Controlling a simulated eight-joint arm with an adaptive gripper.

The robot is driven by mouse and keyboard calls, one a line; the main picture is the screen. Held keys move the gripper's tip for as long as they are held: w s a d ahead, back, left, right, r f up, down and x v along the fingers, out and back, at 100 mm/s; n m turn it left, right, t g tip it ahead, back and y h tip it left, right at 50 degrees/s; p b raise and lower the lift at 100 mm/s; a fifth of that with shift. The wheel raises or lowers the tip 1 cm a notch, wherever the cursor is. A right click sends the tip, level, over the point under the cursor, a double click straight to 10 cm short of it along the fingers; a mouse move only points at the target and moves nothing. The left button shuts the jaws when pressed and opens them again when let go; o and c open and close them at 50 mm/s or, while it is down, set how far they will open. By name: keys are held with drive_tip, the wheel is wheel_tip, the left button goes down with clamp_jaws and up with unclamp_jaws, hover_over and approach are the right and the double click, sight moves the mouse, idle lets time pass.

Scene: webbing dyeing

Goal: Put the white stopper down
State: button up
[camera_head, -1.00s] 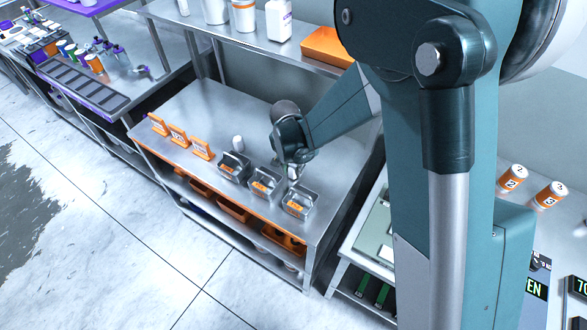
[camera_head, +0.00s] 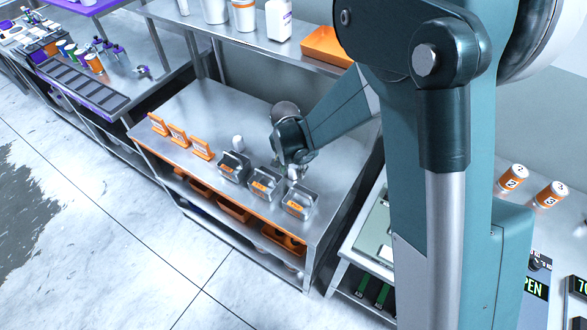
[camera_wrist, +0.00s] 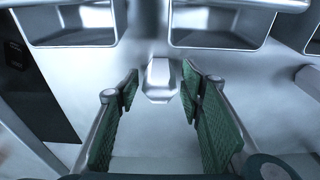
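A small white stopper (camera_wrist: 158,78) stands on the steel bench between my fingertips in the wrist view. It also shows as a small white shape (camera_head: 293,173) just below my gripper in the head view, partly hidden. My gripper (camera_wrist: 160,88) has green ribbed pads, spread apart, with a visible gap on each side of the stopper. In the head view my gripper (camera_head: 292,162) is low over the bench, behind the metal boxes.
Several open metal boxes with orange labels (camera_head: 266,184) stand along the bench's front edge, close beyond the stopper. Another white piece (camera_head: 238,142) stands to the left. Orange label stands (camera_head: 178,135) are farther left. The bench behind is clear.

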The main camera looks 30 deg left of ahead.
sight(291, 169)
drive_tip(key=shift+r, duration=0.2)
wheel_tip(291, 169, up, 12)
drive_tip(key=s+p, duration=0.1)
drive_tip(key=shift+s+f, duration=0.15)
drive_tip(key=shift+s, duration=0.25)
idle(0.8)
idle(0.3)
